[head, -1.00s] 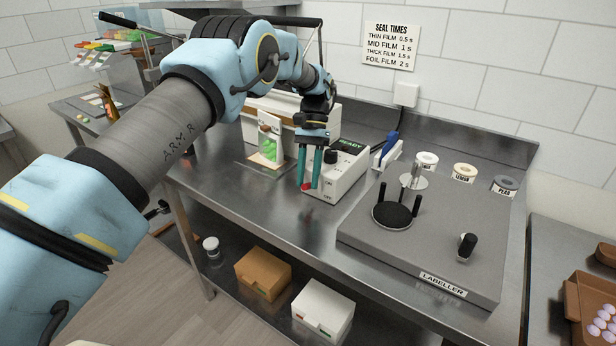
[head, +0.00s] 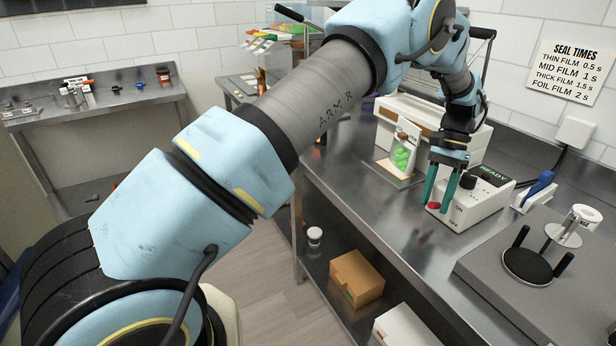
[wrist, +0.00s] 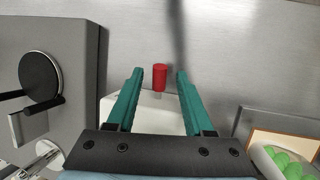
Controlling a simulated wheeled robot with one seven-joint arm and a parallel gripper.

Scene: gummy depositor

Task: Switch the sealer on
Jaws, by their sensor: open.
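The sealer's white control box (head: 478,205) stands on the steel bench, with a "READY" display, a black knob and ON and OFF marks on its front. Its red switch (head: 433,205) sticks out at the front left, near the OFF mark; in the wrist view the red switch tip (wrist: 159,77) lies between the fingertips. My gripper (head: 437,203) points down with its two green fingers open around the switch. In the wrist view my gripper (wrist: 156,75) shows a gap on both sides of the switch. Whether the lever is up or down is hard to tell.
The sealer's long white body (head: 400,122) is behind, with a pouch of green gummies (head: 402,157) at its left. A blue-handled tool (head: 538,187) and the grey labeller (head: 500,275) stand to the right. The bench front is clear.

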